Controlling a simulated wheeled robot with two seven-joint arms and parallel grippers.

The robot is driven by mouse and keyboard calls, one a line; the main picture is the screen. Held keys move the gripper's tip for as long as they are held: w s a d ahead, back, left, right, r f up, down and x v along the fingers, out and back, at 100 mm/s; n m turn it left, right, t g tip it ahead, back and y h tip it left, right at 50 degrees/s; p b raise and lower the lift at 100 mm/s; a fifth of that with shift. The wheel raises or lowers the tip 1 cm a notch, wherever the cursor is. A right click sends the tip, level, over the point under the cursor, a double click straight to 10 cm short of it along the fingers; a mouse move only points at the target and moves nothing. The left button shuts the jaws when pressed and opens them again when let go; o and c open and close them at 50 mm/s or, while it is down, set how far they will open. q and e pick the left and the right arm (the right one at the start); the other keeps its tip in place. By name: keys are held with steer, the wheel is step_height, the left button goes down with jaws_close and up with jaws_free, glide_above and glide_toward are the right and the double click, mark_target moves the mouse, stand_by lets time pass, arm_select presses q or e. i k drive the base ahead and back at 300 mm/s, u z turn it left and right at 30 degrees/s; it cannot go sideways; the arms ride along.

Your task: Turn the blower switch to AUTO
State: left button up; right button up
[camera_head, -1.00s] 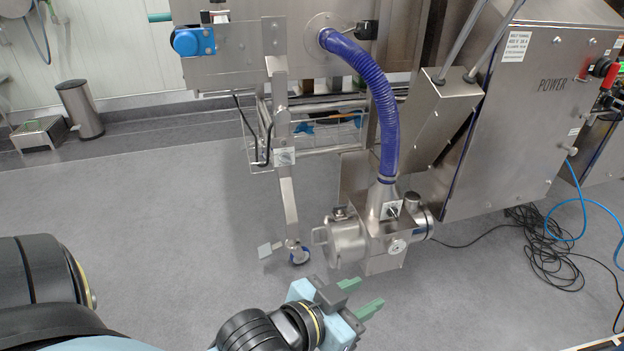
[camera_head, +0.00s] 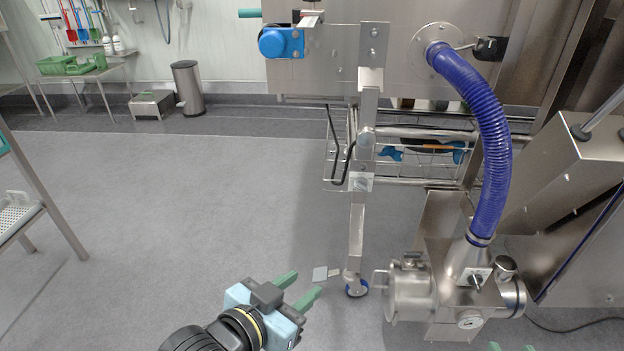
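The blower (camera_head: 410,292) is a stainless steel unit at the lower right of the head view, with a purple-blue hose (camera_head: 492,140) rising from its top. A small plate on it carries a dark switch knob (camera_head: 477,281); its setting and any AUTO label are too small to read. A round gauge-like disc (camera_head: 470,319) sits below the knob. My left gripper (camera_head: 298,286) is open and empty, left of the blower and apart from it. Only the green fingertips of my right gripper (camera_head: 512,348) show at the bottom edge, apart from each other, below the blower.
A steel support leg with a caster (camera_head: 356,288) stands between my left gripper and the blower. A wire basket (camera_head: 340,160) hangs behind it. A steel cabinet (camera_head: 590,240) is at the right. A bin (camera_head: 187,88) and tables stand at the left. The grey floor left of centre is clear.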

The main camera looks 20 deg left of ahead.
mark_target(360, 183)
steer(key=u, duration=0.05)
steer(key=i, duration=1.1)
steer(key=z, duration=0.5)
